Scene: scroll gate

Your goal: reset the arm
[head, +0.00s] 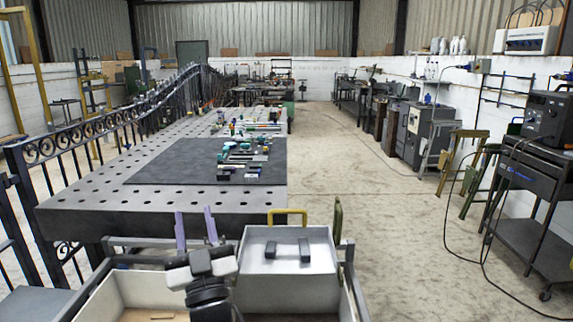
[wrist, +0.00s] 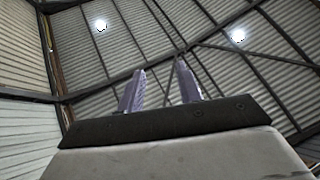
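My gripper (head: 195,230) shows at the lower left of the head view, above the front box. Its two purple fingers point up and stand apart with nothing between them. In the wrist view my gripper (wrist: 160,90) also shows open and empty, against the roof and the lamps. The camera there looks up at the ceiling, and no object is near the fingers.
A perforated metal table (head: 75,193) with a dark mat (head: 165,165) and several small parts stands ahead. A grey box (head: 285,290) with a yellow handle stands right of my gripper. A scroll railing (head: 60,150) runs along the left. Open floor (head: 350,190) lies right.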

